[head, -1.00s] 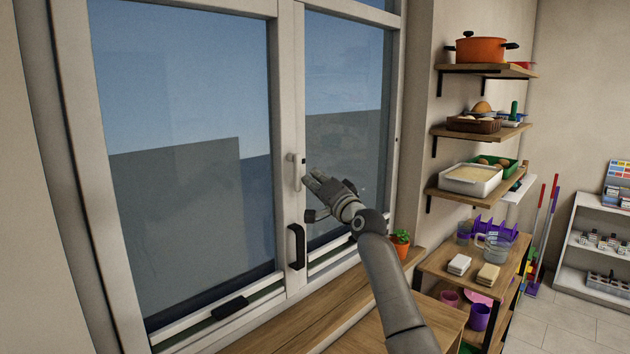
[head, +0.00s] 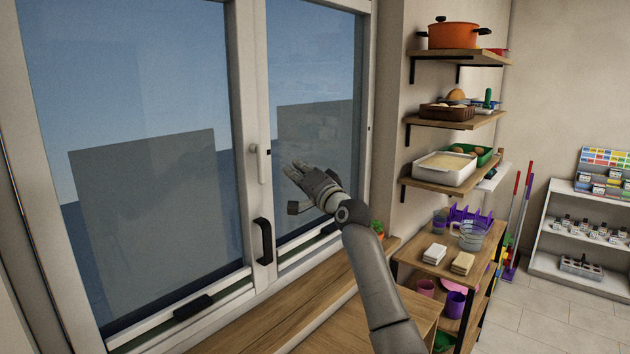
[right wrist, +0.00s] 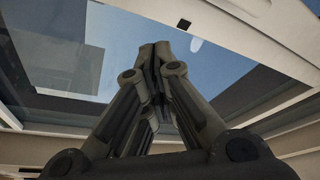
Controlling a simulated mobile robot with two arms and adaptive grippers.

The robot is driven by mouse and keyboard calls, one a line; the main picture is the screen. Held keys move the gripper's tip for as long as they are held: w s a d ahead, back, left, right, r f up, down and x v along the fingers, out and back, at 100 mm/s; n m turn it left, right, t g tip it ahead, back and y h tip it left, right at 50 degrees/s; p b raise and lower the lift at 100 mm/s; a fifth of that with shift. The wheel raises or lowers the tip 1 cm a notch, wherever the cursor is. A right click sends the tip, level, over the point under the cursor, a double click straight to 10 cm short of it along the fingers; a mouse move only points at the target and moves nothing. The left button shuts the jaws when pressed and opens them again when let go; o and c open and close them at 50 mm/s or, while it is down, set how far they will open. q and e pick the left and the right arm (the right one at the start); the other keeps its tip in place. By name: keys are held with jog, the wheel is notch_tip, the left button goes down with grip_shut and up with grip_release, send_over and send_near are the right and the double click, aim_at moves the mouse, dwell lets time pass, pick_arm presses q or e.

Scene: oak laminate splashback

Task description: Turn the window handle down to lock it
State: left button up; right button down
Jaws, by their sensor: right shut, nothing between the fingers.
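The window handle (head: 261,164) is a slim white lever on the middle upright of the white window frame (head: 254,90). It points straight down from its mount. A black pull handle (head: 264,241) sits lower on the same upright. My right gripper (head: 291,169) is in front of the right pane, a little right of the white lever and apart from it in the picture. In the right wrist view its fingers (right wrist: 160,52) are shut together with nothing between them. A pale rounded shape beside the fingertips there may be the lever's end. My left gripper is out of view.
A wooden sill (head: 300,300) runs below the window. Wall shelves (head: 455,117) with pots and trays, and a wooden shelf unit (head: 412,252), stand to the right.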

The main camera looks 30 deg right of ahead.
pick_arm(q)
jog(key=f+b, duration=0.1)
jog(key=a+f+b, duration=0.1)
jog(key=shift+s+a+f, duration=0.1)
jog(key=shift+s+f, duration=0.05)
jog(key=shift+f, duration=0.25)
pick_arm(e)
jog(key=r+v, duration=0.1)
jog(key=v, duration=0.7)
jog(key=shift+s+a+r, duration=0.2)
jog(key=shift+a+r, duration=0.2)
jog(key=shift+a, duration=0.1)
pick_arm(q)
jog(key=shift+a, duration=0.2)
